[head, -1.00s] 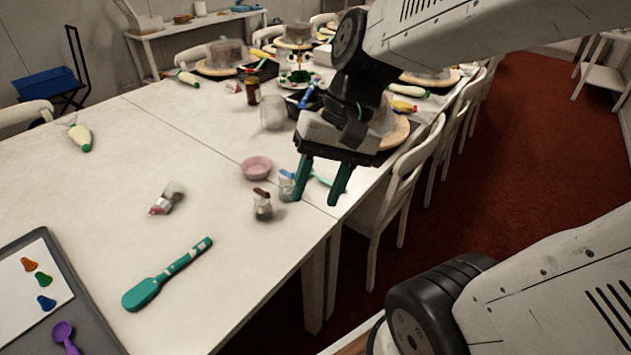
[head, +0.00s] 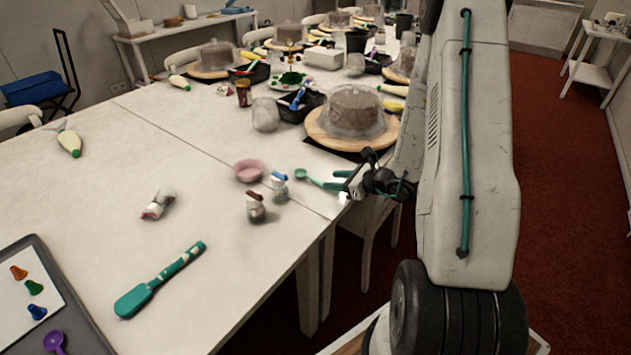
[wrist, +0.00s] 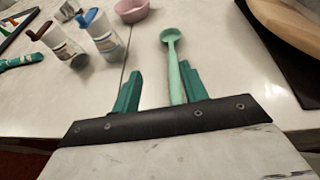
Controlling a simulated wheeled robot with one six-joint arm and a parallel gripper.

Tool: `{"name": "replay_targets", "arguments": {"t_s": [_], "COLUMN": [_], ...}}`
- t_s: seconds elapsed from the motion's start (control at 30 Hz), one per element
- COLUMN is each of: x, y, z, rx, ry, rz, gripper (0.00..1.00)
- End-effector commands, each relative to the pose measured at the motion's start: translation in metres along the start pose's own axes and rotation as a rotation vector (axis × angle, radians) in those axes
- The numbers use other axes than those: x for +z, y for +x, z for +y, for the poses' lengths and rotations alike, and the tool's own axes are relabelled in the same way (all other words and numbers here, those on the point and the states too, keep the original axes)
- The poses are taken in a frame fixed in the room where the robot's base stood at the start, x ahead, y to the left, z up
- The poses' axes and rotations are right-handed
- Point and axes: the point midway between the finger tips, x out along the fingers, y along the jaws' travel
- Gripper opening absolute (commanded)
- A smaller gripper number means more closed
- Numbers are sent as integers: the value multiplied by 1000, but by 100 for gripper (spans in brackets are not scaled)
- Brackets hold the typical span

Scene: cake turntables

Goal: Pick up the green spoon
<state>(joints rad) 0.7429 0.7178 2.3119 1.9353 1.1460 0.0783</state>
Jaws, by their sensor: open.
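The light green spoon (head: 310,178) lies on the white table near its right edge, with its bowl pointing left in the head view. In the wrist view the spoon (wrist: 173,65) points away from me, bowl at the far end. Its handle runs down between the two teal fingers, closer to the right one, and its near end is hidden behind the gripper's dark plate. My gripper (wrist: 158,90) is open and holds nothing. In the head view my gripper (head: 338,181) is at the table's right edge, at the handle end of the spoon.
Two small jars, one brown-lidded (head: 256,208) and one blue-lidded (head: 279,187), and a pink bowl (head: 248,171) stand left of the spoon. A covered cake on a wooden turntable (head: 318,128) stands just behind. A teal spatula (head: 160,281) lies at front left.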

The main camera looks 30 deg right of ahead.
Motion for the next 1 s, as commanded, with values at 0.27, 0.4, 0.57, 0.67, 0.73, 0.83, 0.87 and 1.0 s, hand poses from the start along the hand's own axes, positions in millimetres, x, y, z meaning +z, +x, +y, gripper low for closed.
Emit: {"name": "replay_targets", "arguments": {"t_s": [0.27,0.4,0.57,0.67,0.73,0.83,0.87,1.0], "x": [-20,-20,-19,-18,-19,-18,-18,-18], "y": [16,29,48,64,72,77,77,76], "z": [-12,-13,-15,-17,-17,-18,-18,-18], "rx": [-53,-52,-50,-50,-50,-52,-52,-52], "ry": [58,56,55,55,56,56,56,56], "rz": [12,11,12,11,11,11,11,11], "gripper": [44,44,44,44,44,44,44,41]}}
